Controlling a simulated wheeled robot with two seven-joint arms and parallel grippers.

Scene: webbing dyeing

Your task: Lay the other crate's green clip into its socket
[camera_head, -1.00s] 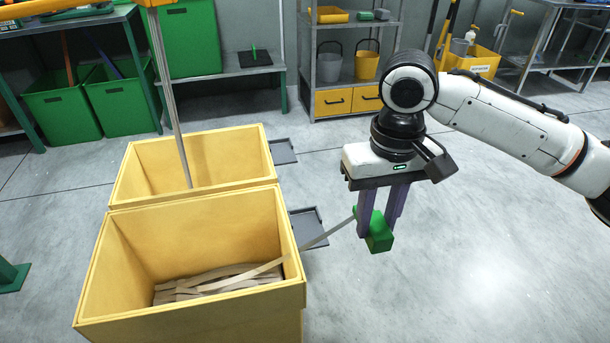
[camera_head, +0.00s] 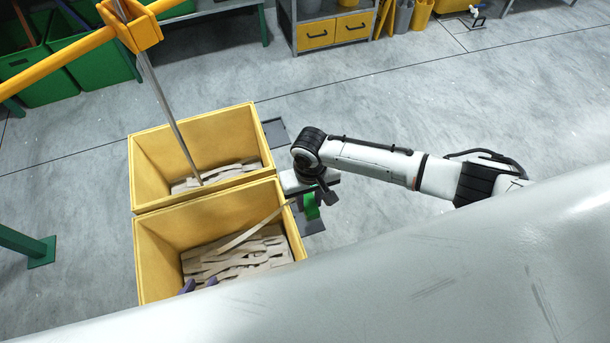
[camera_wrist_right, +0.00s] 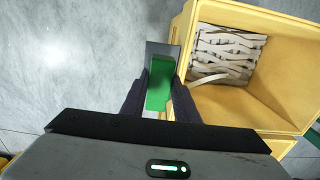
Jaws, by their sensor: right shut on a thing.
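My right gripper (camera_head: 312,207) is shut on the green clip (camera_head: 312,211), just right of the near yellow crate. In the right wrist view the clip (camera_wrist_right: 160,85) is held between the dark fingers, over the grey socket plate (camera_wrist_right: 160,50). I cannot tell whether it touches the plate. The plate also shows in the head view (camera_head: 311,226) under the gripper. A pale webbing strip (camera_head: 255,230) runs from the clip's side over the near crate's rim. My left gripper (camera_head: 199,284) shows only two purple fingertips, apart, over the near crate's webbing; the rest is hidden.
The near crate (camera_head: 140,262) and far crate (camera_head: 143,165) stand side by side, both with pale webbing. Another grey plate (camera_head: 275,131) is beside the far crate. A metal rod (camera_head: 172,120) slants into the far crate. Open floor (camera_head: 400,110) lies right.

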